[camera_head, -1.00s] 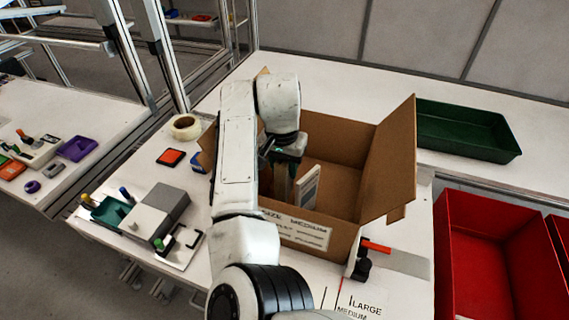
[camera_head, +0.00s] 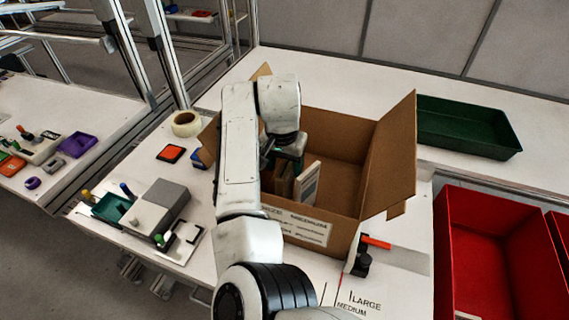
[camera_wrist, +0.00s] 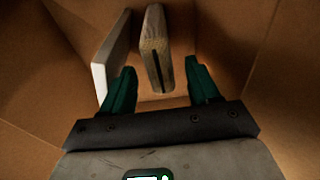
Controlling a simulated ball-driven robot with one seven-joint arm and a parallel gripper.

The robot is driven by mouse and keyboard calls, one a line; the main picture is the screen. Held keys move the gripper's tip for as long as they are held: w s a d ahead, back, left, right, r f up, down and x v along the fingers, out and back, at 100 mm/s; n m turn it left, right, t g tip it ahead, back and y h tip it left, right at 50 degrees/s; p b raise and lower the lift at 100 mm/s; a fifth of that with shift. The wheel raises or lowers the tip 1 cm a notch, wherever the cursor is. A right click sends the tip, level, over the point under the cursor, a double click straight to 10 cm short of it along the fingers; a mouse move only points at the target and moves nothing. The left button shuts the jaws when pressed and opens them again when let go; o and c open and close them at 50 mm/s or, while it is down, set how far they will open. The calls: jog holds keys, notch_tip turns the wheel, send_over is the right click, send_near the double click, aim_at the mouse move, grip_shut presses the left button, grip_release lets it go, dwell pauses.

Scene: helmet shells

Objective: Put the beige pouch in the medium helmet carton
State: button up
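The medium helmet carton (camera_head: 385,165) is an open brown box on the bench, with a "medium" label on its near side. My gripper (camera_wrist: 160,68) is inside it with its green fingers spread. The beige pouch (camera_wrist: 156,48) stands upright on edge in the carton, between and beyond the fingertips, with a visible gap on each side. In the head view the pouch (camera_head: 283,181) shows partly below my gripper (camera_head: 287,160), beside a white flat item (camera_head: 307,182). That white item (camera_wrist: 110,55) is left of the pouch in the wrist view. My arm hides the carton's left part.
A green tray (camera_head: 465,130) lies right of the carton, and red bins (camera_head: 485,250) stand at the lower right. A tape roll (camera_head: 186,124), an orange-topped pad (camera_head: 171,154) and a grey device (camera_head: 158,210) are on the left. The carton's raised right flap (camera_head: 392,150) borders my arm's space.

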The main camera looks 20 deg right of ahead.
jog(key=shift+r, duration=0.1)
notch_tip(320, 180, up, 13)
jog(key=s+b, duration=0.1)
jog(key=shift+a, duration=0.4)
jog(key=shift+s, duration=0.15)
dwell(0.4)
